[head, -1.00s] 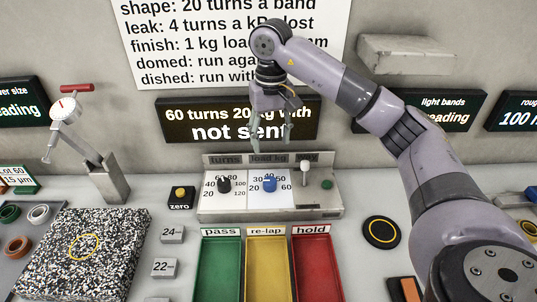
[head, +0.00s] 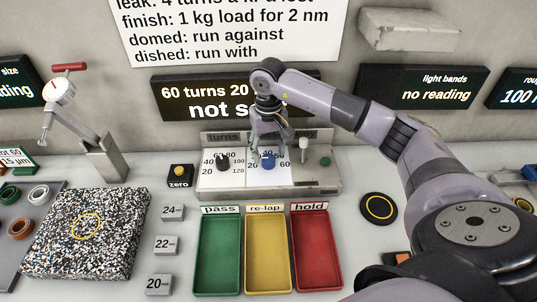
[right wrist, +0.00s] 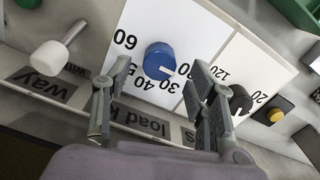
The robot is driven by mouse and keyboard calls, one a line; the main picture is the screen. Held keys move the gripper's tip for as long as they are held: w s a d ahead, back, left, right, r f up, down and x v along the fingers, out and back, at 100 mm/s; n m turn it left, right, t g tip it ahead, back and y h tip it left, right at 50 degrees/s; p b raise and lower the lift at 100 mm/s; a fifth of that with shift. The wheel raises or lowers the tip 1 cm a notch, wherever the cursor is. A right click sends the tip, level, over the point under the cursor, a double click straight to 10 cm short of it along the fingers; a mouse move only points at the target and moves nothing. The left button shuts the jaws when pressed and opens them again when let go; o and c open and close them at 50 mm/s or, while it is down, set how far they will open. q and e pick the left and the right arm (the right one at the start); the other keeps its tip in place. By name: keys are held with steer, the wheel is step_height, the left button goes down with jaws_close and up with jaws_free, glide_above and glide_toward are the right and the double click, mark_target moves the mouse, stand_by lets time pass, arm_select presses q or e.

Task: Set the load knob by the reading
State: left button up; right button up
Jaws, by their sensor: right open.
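The blue load knob (head: 268,163) is the right-hand dial on the grey control box (head: 320,182). In the right wrist view the load knob (right wrist: 159,58) has a white mark pointing to the lower right, near 30. My right gripper (head: 268,147) is open above and behind the knob. In the wrist view its fingers (right wrist: 150,88) stand apart on either side of the knob's near side, and I see no contact. The display (head: 185,103) behind reads "60 turns 20" and "not s…", partly covered by my arm. My left gripper is not in view.
The black turns knob (head: 223,163) sits close on the left. A white-capped lever (head: 304,146) and green button (head: 325,161) are on the right. Green (head: 202,270), yellow (head: 250,270) and red (head: 297,270) trays lie in front.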

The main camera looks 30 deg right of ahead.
mark_target(269, 158)
step_height(269, 158, down, 2)
steer(key=shift+f, duration=0.5)
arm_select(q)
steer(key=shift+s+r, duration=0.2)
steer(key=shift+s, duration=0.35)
arm_select(e)
steer(key=shift+f, duration=0.2)
steer(key=c, duration=1.1)
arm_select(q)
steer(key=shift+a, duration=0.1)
arm_select(e)
steer(key=shift+c, duration=0.2)
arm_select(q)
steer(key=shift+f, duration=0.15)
